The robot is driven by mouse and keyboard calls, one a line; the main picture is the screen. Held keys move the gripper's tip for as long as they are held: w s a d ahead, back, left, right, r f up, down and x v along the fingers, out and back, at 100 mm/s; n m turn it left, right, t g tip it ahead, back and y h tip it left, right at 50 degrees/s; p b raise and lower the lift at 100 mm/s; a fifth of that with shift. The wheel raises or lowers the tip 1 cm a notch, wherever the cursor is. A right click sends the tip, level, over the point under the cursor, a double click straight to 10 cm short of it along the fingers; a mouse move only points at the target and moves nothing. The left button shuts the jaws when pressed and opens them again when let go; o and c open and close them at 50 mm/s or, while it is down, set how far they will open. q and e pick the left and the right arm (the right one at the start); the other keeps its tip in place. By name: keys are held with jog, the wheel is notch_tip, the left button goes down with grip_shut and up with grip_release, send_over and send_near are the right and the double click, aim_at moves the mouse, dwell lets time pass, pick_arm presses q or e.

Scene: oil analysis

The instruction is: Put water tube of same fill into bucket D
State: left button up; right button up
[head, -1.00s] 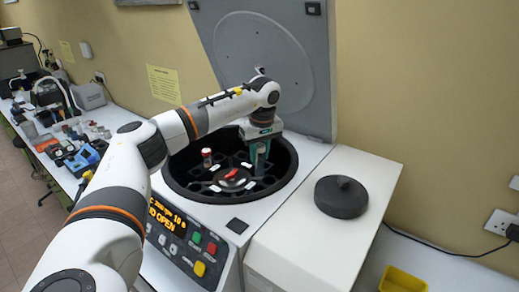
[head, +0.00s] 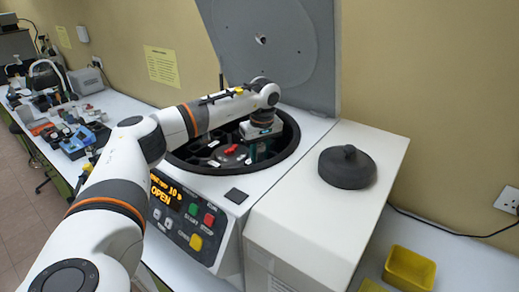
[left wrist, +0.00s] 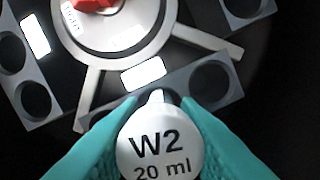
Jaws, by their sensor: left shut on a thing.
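My left gripper (head: 262,150) reaches down into the open centrifuge bowl (head: 290,135), at its right side. In the left wrist view its teal fingers (left wrist: 158,140) are shut on a tube with a white cap marked "W2 20 ml" (left wrist: 158,145). Just beyond the cap is a grey bucket (left wrist: 215,82) with round holes and a white label (left wrist: 143,74). I cannot read a letter on the label. Another grey bucket (left wrist: 35,75) is at the left. The tube's lower part is hidden under its cap, so I cannot tell how deep it sits. My right gripper is out of view.
The red centre knob (head: 231,148) sits on the rotor hub. The centrifuge lid (head: 275,50) stands raised behind. The panel display (head: 165,192) shows "OPEN". A dark round cover (head: 347,168) lies on the white cabinet, with a yellow bin (head: 410,268) at the right.

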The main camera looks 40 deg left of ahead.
pick_arm(q)
jog(key=shift+f, duration=0.15)
jog(key=o, duration=1)
jog(key=shift+r, duration=0.55)
jog(key=r+b, duration=0.1)
jog(key=r, duration=0.2)
jog(key=d+r, duration=0.1)
jog(key=r, duration=0.2)
jog(key=r+b, duration=0.1)
jog(key=r, duration=0.2)
jog(key=shift+s+d+r+b, duration=0.15)
jog(key=shift+s+r+b, duration=0.1)
jog(key=shift+b, duration=0.1)
jog(key=shift+r, duration=0.65)
jog(key=shift+s+f, duration=0.1)
